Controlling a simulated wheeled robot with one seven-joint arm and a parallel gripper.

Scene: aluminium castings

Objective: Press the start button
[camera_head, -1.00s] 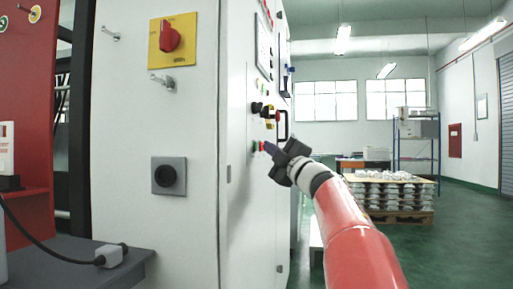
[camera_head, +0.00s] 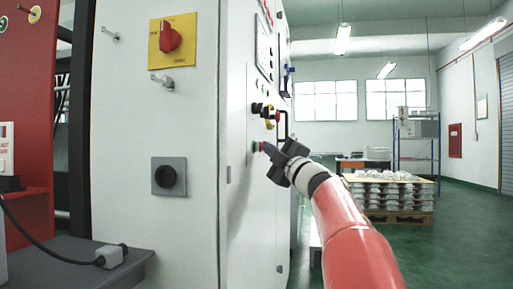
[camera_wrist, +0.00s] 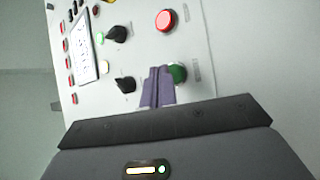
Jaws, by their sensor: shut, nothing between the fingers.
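The green button (camera_wrist: 178,72) sits on the light control panel (camera_wrist: 140,20) in the wrist view, with a red lit button (camera_wrist: 166,20) farther along the panel. My gripper (camera_wrist: 159,70) is shut and empty, its purple fingers together. The fingertips lie right beside the green button and cover its left edge. I cannot tell whether they touch it. In the head view my gripper (camera_head: 265,147) points at the side panel of the white cabinet, at the green button (camera_head: 254,147), which is small there.
Black selector knobs (camera_wrist: 125,83) stand out from the panel close to my fingers. The white cabinet (camera_head: 205,230) also carries a red rotary switch (camera_head: 170,37) on yellow. A pallet of castings (camera_head: 390,195) stands behind on the right. The green floor is open at right.

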